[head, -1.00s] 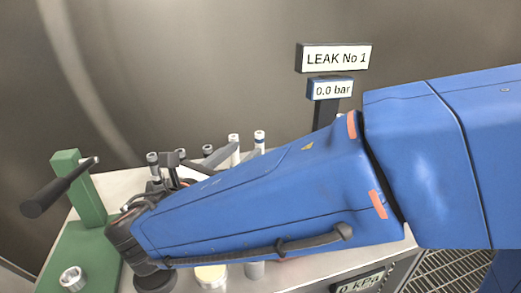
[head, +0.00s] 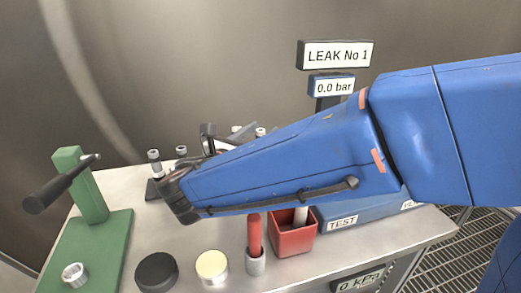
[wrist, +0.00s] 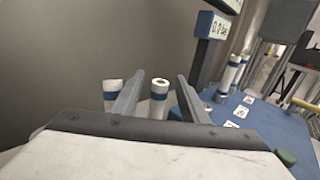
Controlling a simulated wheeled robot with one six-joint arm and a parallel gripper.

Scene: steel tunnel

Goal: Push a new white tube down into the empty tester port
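My gripper (wrist: 161,76) is open, its two grey fingers spread in the wrist view. A white tube with a blue band (wrist: 159,92) stands in the gap between the fingers, apparently untouched. A second white tube (wrist: 112,90) stands just outside the left finger. In the head view, a white tube top (head: 260,132) shows behind my arm, and my gripper (head: 226,138) is partly hidden there. The blue tester (head: 362,214) is mostly behind my arm. In the wrist view, its blue top (wrist: 258,122) holds white tubes (wrist: 231,75) at the right; I cannot tell which port is empty.
A red bin (head: 292,240) holds a whitish tube. Beside it are a red rod in a grey holder (head: 255,262), a cream disc (head: 212,266) and a black disc (head: 156,272). A green press (head: 88,190) stands left. A sign post (head: 335,55) rises behind the arm.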

